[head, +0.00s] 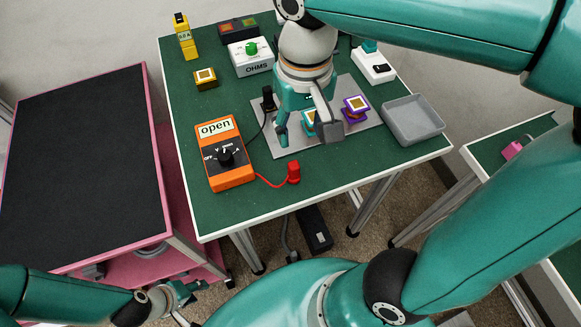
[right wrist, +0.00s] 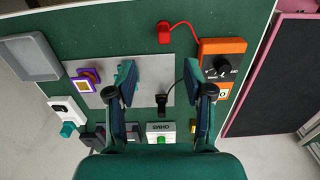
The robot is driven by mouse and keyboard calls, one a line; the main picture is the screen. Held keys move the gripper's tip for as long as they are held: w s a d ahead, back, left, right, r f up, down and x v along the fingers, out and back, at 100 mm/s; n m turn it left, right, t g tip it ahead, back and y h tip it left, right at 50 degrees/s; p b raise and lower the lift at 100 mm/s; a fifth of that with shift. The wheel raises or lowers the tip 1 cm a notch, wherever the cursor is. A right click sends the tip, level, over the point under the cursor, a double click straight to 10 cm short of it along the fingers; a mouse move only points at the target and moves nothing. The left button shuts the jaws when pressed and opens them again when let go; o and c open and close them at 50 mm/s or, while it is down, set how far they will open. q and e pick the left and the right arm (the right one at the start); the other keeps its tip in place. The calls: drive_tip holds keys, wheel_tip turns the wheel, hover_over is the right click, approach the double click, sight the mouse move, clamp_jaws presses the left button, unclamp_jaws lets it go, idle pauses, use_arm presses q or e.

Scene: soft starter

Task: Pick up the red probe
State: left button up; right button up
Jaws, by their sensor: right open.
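The red probe (head: 293,173) stands on the green table near its front edge, joined by a red wire to the orange meter (head: 229,167). In the right wrist view the red probe (right wrist: 164,33) is at the top, beyond the fingertips. My right gripper (head: 306,132) is open and empty above the grey plate, behind the red probe and apart from it. Its two fingers (right wrist: 160,75) show spread in the right wrist view. My left gripper (head: 186,292) is low at the bottom left, off the table; its fingers are too unclear to judge.
A black probe (head: 268,98) stands by the grey plate (head: 345,137). A purple-framed block (head: 355,108) and a teal block (head: 309,122) sit on the plate. A grey tray (head: 413,120) is at the right. An OHMS box (head: 250,57) stands behind.

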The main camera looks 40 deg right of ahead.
sight(294, 164)
drive_tip(key=f, duration=0.6)
drive_tip(key=f+b, duration=0.1)
drive_tip(key=f, duration=0.3)
drive_tip(key=shift+w+a, duration=0.25)
drive_tip(key=shift+w, duration=0.1)
drive_tip(key=shift+w+d+f, duration=0.1)
drive_tip(key=shift+w+f, duration=0.05)
drive_tip(key=shift+f, duration=1.15)
drive_tip(key=shift+w+d+f, duration=0.1)
drive_tip(key=shift+w+f, duration=0.05)
drive_tip(key=shift+f, duration=1.1)
drive_tip(key=shift+a, duration=0.1)
drive_tip(key=shift+c, duration=0.3)
clamp_jaws()
